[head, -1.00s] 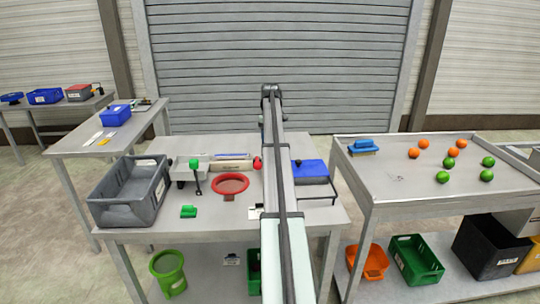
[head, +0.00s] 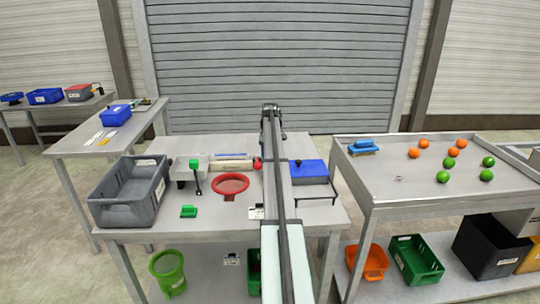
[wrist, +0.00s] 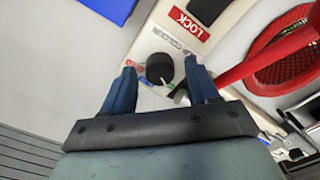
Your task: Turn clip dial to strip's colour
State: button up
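In the wrist view, a round black dial (wrist: 159,67) sits on a pale panel (wrist: 152,42) printed with "COLOUR". Small red, blue and green marks show around it, partly covered by the fingers. A white pointer line lies on the dial's lower side; which mark it meets is unclear. My gripper (wrist: 160,72) is open, with one blue finger on each side of the dial. Gaps show between the fingers and the dial; whether either touches is hard to tell. In the head view my arm hides the gripper and dial. I cannot pick out the strip for certain.
A red hoop (head: 230,175) lies left of my arm, close beside the panel in the wrist view. A grey bin (head: 130,212), a green block (head: 189,211) and a blue-lidded box (head: 309,170) stand on the same table. A red LOCK label (wrist: 189,23) is near the dial.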

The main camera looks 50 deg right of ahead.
jog(key=c, duration=1)
jog(key=shift+m, duration=0.3)
jog(key=m, duration=0.5)
jog(key=shift+m, duration=0.4)
jog(key=m, duration=0.5)
jog(key=shift+m, duration=0.3)
jog(key=o, duration=1)
jog(key=shift+o, duration=0.2)
